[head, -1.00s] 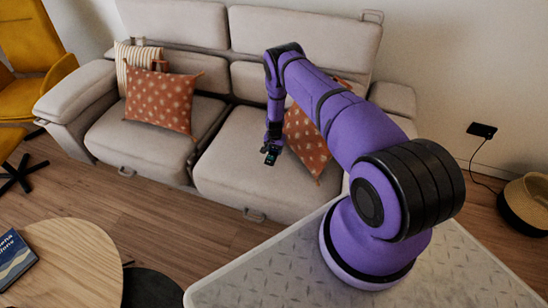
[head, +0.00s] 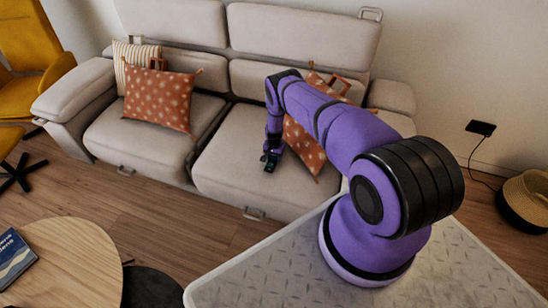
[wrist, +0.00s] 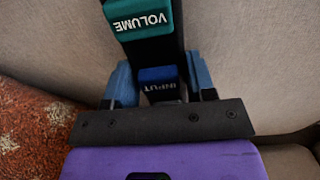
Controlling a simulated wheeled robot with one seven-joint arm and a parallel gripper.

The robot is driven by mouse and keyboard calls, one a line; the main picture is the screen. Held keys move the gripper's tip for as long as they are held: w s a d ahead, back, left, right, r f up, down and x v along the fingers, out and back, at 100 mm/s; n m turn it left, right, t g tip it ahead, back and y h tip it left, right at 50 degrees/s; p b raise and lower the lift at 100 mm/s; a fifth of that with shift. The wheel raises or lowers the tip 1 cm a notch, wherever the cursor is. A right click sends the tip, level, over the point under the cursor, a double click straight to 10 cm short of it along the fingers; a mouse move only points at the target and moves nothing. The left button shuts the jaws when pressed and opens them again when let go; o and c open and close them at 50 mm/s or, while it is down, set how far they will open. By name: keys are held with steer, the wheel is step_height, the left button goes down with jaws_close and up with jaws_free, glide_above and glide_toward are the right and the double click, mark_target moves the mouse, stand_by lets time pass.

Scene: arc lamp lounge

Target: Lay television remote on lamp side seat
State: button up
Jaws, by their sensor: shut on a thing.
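The television remote (wrist: 150,48) is black with a teal VOLUME button and a blue INPUT button in the wrist view. My gripper (wrist: 160,80) is shut on it, with one blue finger on each side. In the head view my gripper (head: 270,160) points down close over the right seat cushion (head: 228,165) of the beige sofa. The remote is only a small dark shape there, and I cannot tell whether it touches the cushion. The left seat cushion (head: 150,140) is apart from it. No lamp shows, so the lamp side cannot be confirmed.
An orange dotted pillow (head: 302,145) stands on the right seat, just beside my gripper and partly behind my arm. Another dotted pillow (head: 158,98) and a striped one (head: 136,55) are on the left seat. The right seat's front left part is bare. A round wooden table (head: 75,255) is nearer.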

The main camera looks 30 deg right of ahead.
steer(key=shift+f, duration=0.1)
steer(key=o, duration=1)
step_height(320, 180, up, 12)
steer(key=shift+r, duration=0.15)
